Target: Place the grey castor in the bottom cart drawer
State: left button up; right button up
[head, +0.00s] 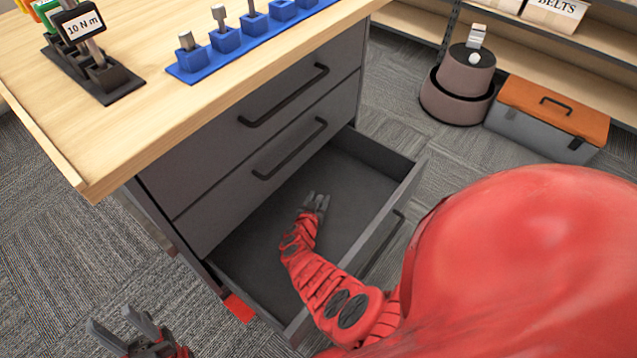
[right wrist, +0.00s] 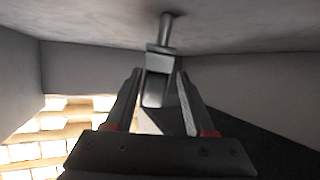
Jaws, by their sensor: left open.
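The grey cart's bottom drawer (head: 352,190) is pulled open and shows a bare dark floor. My right gripper (head: 317,203) reaches down inside it, near the middle. In the right wrist view, the grey castor (right wrist: 157,78) sits between the right fingers (right wrist: 160,95), which close in on its sides. Its stem points away from my wrist, toward a grey surface; I cannot tell whether it touches. The castor is not clearly distinguishable in the head view. My left gripper (head: 125,328) is open and empty, low at the left, outside the cart.
Two shut drawers (head: 262,135) with dark handles are above the open one. The wooden top (head: 140,130) holds a blue socket rack (head: 235,45) and a torque-labelled tool stand (head: 90,65). An orange-lidded box (head: 545,110) and a round brownish object (head: 460,85) stand on the carpet beyond.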

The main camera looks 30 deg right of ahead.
jog(key=shift+r, duration=0.2)
jog(key=shift+s+a+r+p, duration=0.15)
jog(key=shift+a+p, duration=0.05)
jog(key=shift+p, duration=0.25)
jog(key=p+v, duration=0.2)
jog(key=v, duration=0.1)
jog(key=shift+d, duration=0.1)
jog(key=p+v, duration=0.1)
jog(key=v, duration=0.7)
jog(key=shift+s+a+p, duration=0.15)
jog(key=shift+a+p, duration=0.15)
jog(key=shift+p, duration=0.05)
